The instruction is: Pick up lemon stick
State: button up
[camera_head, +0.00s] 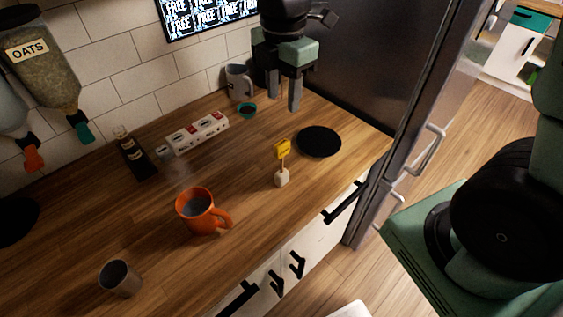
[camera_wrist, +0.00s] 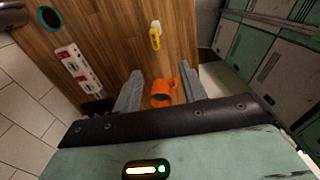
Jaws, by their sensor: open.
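The likely lemon stick (camera_head: 283,150) has a yellow tag-like top on a thin stem above a small white base (camera_head: 281,178). It stands on the wooden counter, right of the orange mug. In the wrist view the yellow piece (camera_wrist: 155,40) is beyond the fingertips, near the top middle. My gripper (camera_head: 284,97) is open and empty, pointing down above the back of the counter. In the head view it appears above and behind the yellow piece, apart from it. In the wrist view the two fingers frame the orange mug, which is farther below.
The orange mug (camera_head: 197,212) and a grey cup (camera_head: 120,278) stand left. A power strip (camera_head: 197,134), dark bottle (camera_head: 133,155), grey mug (camera_head: 239,82) and teal cup (camera_head: 247,111) are behind. A black disc (camera_head: 319,141) lies right, near the fridge (camera_head: 354,50).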

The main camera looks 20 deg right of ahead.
aim_at(282, 143)
notch_tip(282, 143, down, 12)
jog(key=p, duration=0.2)
jog(key=shift+w+r+p, duration=0.1)
jog(key=shift+p, duration=0.2)
jog(key=shift+w+d+f+p, duration=0.1)
jog(key=shift+w+f+p, duration=0.1)
jog(key=shift+f+p, duration=0.6)
jog(key=shift+w+d+f+p, duration=0.1)
jog(key=shift+w+f+p, duration=0.2)
jog(key=shift+f, duration=0.85)
jog(key=shift+a+f, duration=0.1)
jog(key=shift+f, duration=0.7)
jog(key=shift+s, duration=0.1)
grip_shut()
